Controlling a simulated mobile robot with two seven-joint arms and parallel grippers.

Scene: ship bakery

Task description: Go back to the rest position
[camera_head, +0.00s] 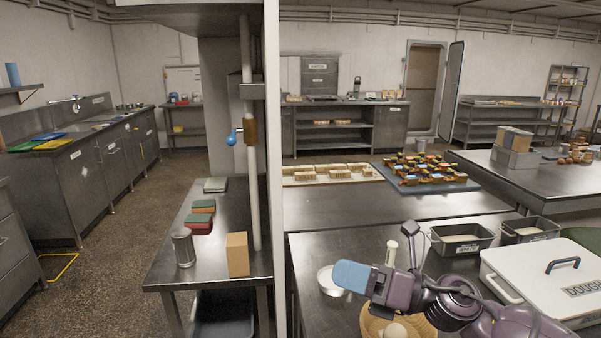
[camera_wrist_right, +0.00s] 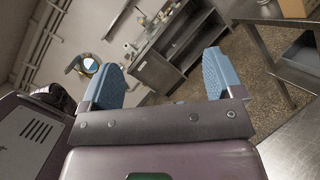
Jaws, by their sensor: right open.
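My right gripper (camera_head: 352,276) is raised above the near steel table (camera_head: 310,262), pointing left in the head view. In the right wrist view its two blue fingers (camera_wrist_right: 165,80) stand wide apart with nothing between them. A round basket with dough (camera_head: 395,329) sits below the wrist, partly hidden by it. A small white bowl (camera_head: 328,281) is on the table beside the fingertips, partly covered by them. My left gripper does not show in either view.
A white dough box (camera_head: 530,275) and grey bins (camera_head: 461,239) stand right of my arm. A vertical post (camera_head: 273,150) rises left of the gripper. A left bench (camera_head: 208,240) holds a metal canister (camera_head: 184,247) and a tan block (camera_head: 237,254). Trays (camera_head: 460,186) lie behind.

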